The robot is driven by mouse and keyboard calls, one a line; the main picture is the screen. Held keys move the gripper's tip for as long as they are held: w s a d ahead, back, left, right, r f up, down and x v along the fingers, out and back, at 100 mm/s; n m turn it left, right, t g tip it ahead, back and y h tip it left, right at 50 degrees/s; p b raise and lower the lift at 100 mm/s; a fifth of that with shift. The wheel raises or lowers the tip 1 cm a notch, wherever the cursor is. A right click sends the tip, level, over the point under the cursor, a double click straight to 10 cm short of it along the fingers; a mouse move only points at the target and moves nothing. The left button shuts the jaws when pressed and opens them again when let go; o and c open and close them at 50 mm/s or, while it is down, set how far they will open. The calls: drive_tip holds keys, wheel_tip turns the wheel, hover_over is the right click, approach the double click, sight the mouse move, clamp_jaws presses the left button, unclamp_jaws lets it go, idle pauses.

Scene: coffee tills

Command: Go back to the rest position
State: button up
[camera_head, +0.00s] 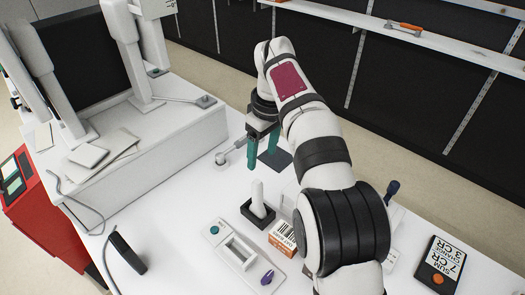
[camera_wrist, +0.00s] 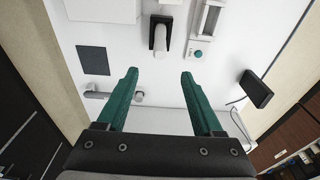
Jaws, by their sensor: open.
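My gripper (camera_head: 263,150) hangs from my arm above the white counter (camera_head: 180,235), near its back edge. Its two green fingers are spread apart with nothing between them in the wrist view (camera_wrist: 160,75). My arm hides part of the counter in the head view.
A black holder with a white handle (camera_head: 258,212), a barcoded box (camera_head: 282,237) and a white device with a slot (camera_head: 238,250) stand on the counter. A black card reader (camera_head: 440,264) is at right, a black scanner-like object (camera_head: 126,252) at left. A white machine (camera_head: 90,70) stands at back left.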

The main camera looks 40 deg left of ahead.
drive_tip(key=s+d+r+m, duration=0.15)
drive_tip(key=d+m, duration=0.45)
drive_tip(key=d, duration=0.8)
drive_tip(key=s+d+r+m, duration=0.1)
drive_tip(key=d+r+m, duration=0.2)
drive_tip(key=d+m, duration=0.75)
drive_tip(key=s+d+f+m, duration=0.3)
drive_tip(key=s+d, duration=0.4)
drive_tip(key=s, duration=0.1)
drive_tip(key=s+d+f+m, duration=0.4)
drive_tip(key=s+d, duration=0.4)
drive_tip(key=shift+s+f, duration=0.3)
drive_tip(key=shift+s, duration=0.05)
